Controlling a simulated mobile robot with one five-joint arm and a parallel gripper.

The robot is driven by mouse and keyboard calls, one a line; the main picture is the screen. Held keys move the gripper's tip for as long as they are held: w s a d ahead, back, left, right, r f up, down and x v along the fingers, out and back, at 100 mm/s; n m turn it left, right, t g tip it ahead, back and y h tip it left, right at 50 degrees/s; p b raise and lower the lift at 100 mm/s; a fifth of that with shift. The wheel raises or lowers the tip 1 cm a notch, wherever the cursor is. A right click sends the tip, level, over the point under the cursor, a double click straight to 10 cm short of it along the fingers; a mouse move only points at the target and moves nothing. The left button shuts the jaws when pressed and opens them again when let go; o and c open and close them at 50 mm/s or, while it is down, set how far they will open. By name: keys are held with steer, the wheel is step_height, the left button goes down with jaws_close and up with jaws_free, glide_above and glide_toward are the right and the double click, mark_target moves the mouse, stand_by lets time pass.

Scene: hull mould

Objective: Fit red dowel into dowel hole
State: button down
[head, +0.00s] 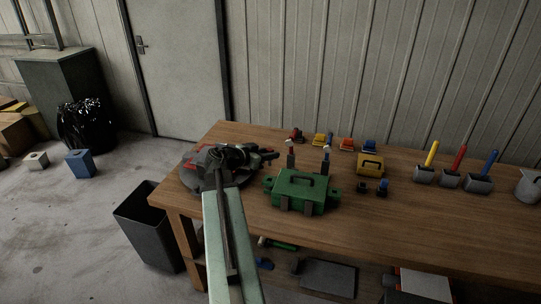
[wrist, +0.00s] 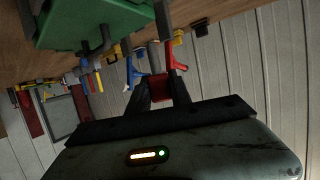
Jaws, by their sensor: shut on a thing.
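In the wrist view, my gripper (wrist: 160,84) is shut on a red piece (wrist: 160,90), which appears to be the red dowel; only a short part shows between the dark fingers. In the head view, my gripper is hard to separate from the dark wrist parts left of the green mould box, and the dowel in it cannot be made out. The green mould box (head: 301,188) has a handle on top, dark latches in front and two upright clamps behind. Its underside or side shows at the upper left in the wrist view (wrist: 95,20). I cannot make out the dowel hole.
The wooden table (head: 420,222) also bears a yellow box (head: 370,164), small coloured items along the back, and grey holders with yellow, red and blue handles (head: 488,165) at right. A black bin (head: 148,235) stands at the table's left end. The front right tabletop is clear.

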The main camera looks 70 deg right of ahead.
steer(key=shift+f+b, duration=2.9)
steer(key=shift+f+b, duration=2)
steer(key=shift+f, duration=0.05)
steer(key=shift+r+p, duration=1.8)
steer(key=shift+f, duration=0.15)
steer(key=shift+f+b, duration=0.35)
steer(key=shift+b, duration=0.15)
steer(key=shift+f+b, duration=1.25)
steer(key=c, duration=1.1)
jaws_free()
